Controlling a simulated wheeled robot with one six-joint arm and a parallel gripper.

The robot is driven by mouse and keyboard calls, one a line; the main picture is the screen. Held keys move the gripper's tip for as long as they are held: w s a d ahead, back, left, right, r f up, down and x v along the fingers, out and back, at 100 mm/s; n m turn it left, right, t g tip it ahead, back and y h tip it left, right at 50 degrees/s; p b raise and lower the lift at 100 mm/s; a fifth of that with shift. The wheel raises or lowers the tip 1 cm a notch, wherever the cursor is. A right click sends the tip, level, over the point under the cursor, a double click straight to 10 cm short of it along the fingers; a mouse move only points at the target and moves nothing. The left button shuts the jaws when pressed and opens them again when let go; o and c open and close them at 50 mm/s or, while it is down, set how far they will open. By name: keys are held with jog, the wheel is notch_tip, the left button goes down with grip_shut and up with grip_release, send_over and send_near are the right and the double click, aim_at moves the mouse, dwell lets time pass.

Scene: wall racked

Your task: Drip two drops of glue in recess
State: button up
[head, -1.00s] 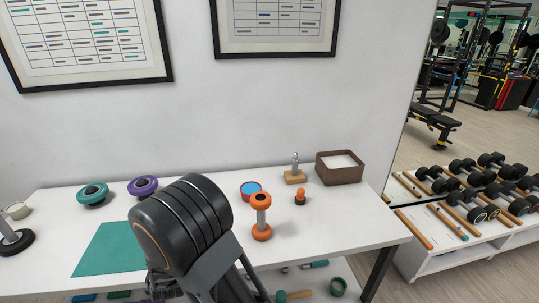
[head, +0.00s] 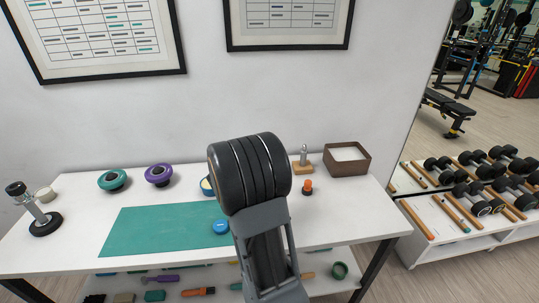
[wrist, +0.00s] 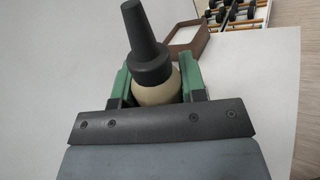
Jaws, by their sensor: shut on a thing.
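My gripper (wrist: 156,88) has its green fingers closed on the glue bottle (wrist: 150,45), which has a cream body and a dark tapered nozzle. The nozzle points to the top of the wrist view. My arm hides the gripper and bottle in the head view. A blue disc (head: 221,226) lies on the right part of the green mat (head: 150,230), close to my arm. I cannot tell whether it has a recess. A blue-rimmed round container (head: 206,187) with a pale inside stands behind the mat, partly covered by my arm.
A chrome stand (head: 40,212) is at the left. A small orange-and-black item (head: 307,187), a metal piece on a wooden base (head: 303,162) and a brown box (head: 347,166) are at the right. Tools fill the lower shelf.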

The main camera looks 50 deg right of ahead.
jog(key=shift+w+d+f+m+g+h+b, duration=0.25)
jog(key=shift+f+m+b, duration=0.5)
jog(key=shift+b, duration=0.75)
jog(key=shift+w+f+m+b, duration=0.35)
jog(key=shift+f+m+b, duration=0.4)
jog(key=shift+b, duration=0.75)
jog(key=shift+w+d+f+m+g+h+b, duration=0.15)
jog(key=shift+w+f+m+b, duration=0.25)
jog(key=shift+f+b, duration=0.85)
jog(key=m+b, duration=0.2)
jog(key=b, duration=0.1)
jog(key=w+f+m+g+b, duration=0.1)
jog(key=b, duration=0.2)
jog(key=shift+d+f+m, duration=0.1)
jog(key=shift+d+m, duration=0.1)
jog(key=shift+m, duration=0.2)
jog(key=shift+a+f+b, duration=0.1)
jog(key=shift+f+b, duration=0.2)
jog(key=shift+b, duration=0.15)
jog(key=shift+w+d+r+m+g+b, duration=0.15)
jog(key=shift+r+m+g+b, duration=0.15)
jog(key=shift+m+b, duration=0.5)
jog(key=shift+w+r+m+g+b, duration=0.15)
jog(key=shift+r+m+g+b, duration=0.15)
jog(key=shift+m+b, duration=0.5)
jog(key=shift+w+d+r+m+g+b, duration=0.1)
jog(key=shift+w+r+m+g+b, duration=0.1)
jog(key=shift+r+m+b, duration=0.4)
jog(key=shift+f, duration=0.2)
